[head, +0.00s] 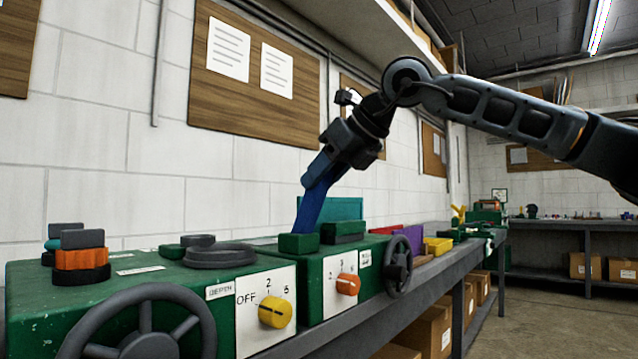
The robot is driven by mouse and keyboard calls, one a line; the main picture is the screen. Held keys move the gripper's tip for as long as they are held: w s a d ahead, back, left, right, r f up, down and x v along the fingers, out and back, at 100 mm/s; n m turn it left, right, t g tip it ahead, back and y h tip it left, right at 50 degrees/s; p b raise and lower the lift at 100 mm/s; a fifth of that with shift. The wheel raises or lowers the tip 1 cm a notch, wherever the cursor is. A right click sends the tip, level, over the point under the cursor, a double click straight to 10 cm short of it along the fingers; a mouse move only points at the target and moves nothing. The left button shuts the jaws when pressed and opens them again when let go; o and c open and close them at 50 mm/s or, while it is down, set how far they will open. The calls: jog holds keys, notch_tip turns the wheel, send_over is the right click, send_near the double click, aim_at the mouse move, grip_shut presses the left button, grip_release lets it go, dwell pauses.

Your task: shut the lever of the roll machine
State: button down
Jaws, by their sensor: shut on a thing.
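A blue lever (311,209) rises at a tilt from the green machine (318,268) with the orange knob; its top leans right. Its base is hidden behind a green block on the machine's top. My gripper (322,172) comes down from the upper right and is shut on the upper part of the lever. The fingertips are small and dark, so the exact contact is hard to see. The small label on this machine is too small to read.
A second green machine (120,296) with a yellow knob (276,312) and a dark handwheel (138,330) stands at the left front. Another handwheel (398,266) is on the right. Purple and yellow items (437,246) lie farther along the bench. The wall is close behind.

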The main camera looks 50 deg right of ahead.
dwell(0.3)
jog(key=c, duration=0.8)
grip_release()
jog(key=shift+s, duration=0.15)
jog(key=p+v, duration=0.1)
jog(key=v, duration=0.6)
jog(key=shift+s+r, duration=0.2)
jog(key=shift+s, duration=0.05)
jog(key=shift+s, duration=0.1)
